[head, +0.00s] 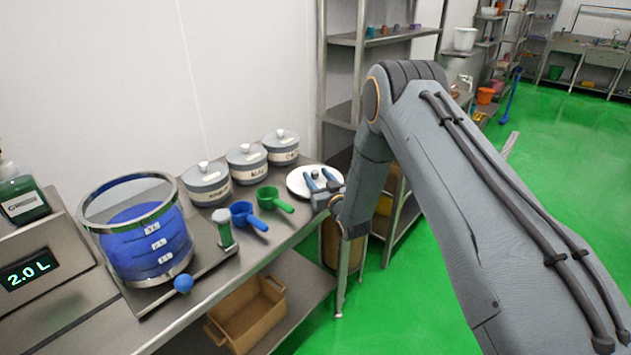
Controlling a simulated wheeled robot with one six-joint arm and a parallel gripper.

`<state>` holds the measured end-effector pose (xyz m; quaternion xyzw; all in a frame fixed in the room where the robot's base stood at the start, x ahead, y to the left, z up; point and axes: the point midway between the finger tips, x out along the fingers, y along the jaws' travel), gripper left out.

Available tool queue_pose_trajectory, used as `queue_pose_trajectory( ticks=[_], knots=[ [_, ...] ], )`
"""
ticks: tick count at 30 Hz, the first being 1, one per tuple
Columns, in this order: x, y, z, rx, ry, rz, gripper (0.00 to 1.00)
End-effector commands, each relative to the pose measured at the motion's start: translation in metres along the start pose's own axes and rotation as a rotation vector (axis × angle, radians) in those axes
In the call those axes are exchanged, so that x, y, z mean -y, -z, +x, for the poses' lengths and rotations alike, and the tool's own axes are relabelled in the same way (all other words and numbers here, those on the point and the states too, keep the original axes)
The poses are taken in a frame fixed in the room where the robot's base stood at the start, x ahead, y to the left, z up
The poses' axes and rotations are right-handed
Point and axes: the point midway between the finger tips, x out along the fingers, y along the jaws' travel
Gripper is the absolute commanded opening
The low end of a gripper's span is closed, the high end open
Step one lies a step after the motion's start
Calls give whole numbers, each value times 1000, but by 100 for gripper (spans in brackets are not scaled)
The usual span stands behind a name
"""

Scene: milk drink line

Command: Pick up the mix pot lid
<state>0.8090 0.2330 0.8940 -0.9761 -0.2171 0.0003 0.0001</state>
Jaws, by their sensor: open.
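The mix pot lid looks to be the round pale disc (298,185) lying flat at the far right end of the steel counter. My gripper (321,178) is over the lid's right part with its two fingers apart. The fingers and wrist hide the lid's middle and right edge, and any knob there. I cannot tell whether the fingers touch the lid. The mix pot looks to be the open clear vessel (147,240) with blue contents, at the left of the counter.
Several grey lidded pots, such as the nearest one (207,185), stand along the wall. A blue scoop (248,215) and a green scoop (274,200) lie in front of them. A steel rack (358,80) rises behind my arm.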

Motion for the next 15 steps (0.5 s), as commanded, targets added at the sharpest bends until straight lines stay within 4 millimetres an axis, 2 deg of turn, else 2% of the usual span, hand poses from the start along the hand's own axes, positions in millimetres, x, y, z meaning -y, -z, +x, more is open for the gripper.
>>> queue_pose_trajectory(
  ticks=[2,3,10,15],
  knots=[
    [0,0,0,0,0,0,44],
    [0,0,0,0,0,0,41],
    [0,0,0,0,-1,0,2],
    [-1,1,0,-2,-1,0,0]
  ],
)
